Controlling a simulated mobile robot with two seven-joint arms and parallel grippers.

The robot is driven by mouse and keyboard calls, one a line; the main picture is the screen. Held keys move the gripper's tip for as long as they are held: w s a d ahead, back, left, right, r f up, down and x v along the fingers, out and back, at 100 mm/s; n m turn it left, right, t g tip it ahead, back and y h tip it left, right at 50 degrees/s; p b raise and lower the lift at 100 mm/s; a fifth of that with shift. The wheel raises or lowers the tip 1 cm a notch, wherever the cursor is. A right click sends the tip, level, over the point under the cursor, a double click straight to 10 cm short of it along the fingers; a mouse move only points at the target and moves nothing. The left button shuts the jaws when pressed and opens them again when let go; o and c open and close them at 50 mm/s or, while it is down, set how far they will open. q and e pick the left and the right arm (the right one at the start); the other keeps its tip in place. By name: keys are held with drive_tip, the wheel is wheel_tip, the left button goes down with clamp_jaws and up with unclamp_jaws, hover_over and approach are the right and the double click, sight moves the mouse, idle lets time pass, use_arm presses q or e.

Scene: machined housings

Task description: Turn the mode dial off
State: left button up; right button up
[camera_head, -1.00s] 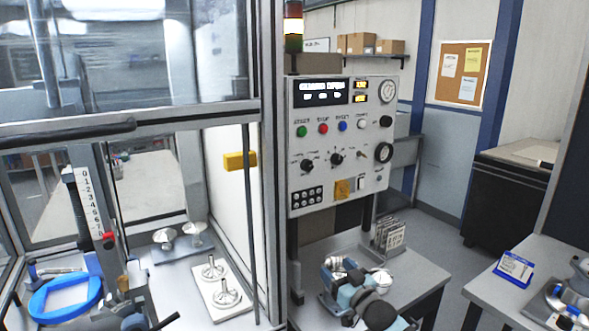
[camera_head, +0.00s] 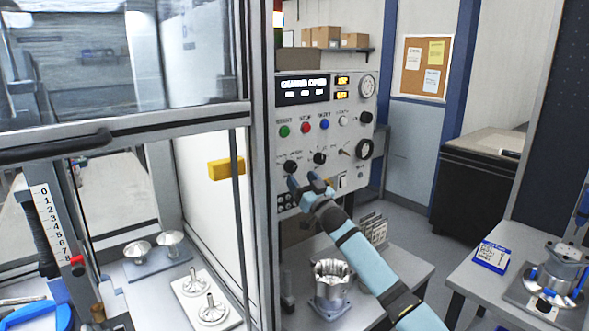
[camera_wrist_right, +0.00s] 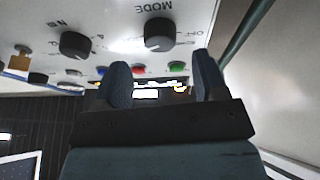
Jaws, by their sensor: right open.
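The mode dial (camera_head: 291,167) is a round black knob at the lower left of the control panel. In the right wrist view the mode dial (camera_wrist_right: 160,36) shows large beside upside-down lettering that reads MODE, with OFF to its right. My right gripper (camera_head: 305,181) is in front of the panel, just below and right of the dial. Its two dark blue fingers (camera_wrist_right: 161,72) are spread with nothing between them, and the dial appears beyond their tips, apart from them. My left gripper is not in view.
A second black knob (camera_head: 320,158) sits right of the dial. Green, red and blue buttons (camera_head: 305,128) and a lit display (camera_head: 303,89) are above. A machine enclosure with a yellow handle (camera_head: 226,168) stands at left. A metal housing (camera_head: 331,283) is on the bench below.

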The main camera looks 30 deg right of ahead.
sight(293, 169)
drive_tip(key=shift+p+x, duration=0.35)
drive_tip(key=shift+x, duration=1.85)
drive_tip(key=shift+c, duration=0.2)
drive_tip(key=c, duration=0.9)
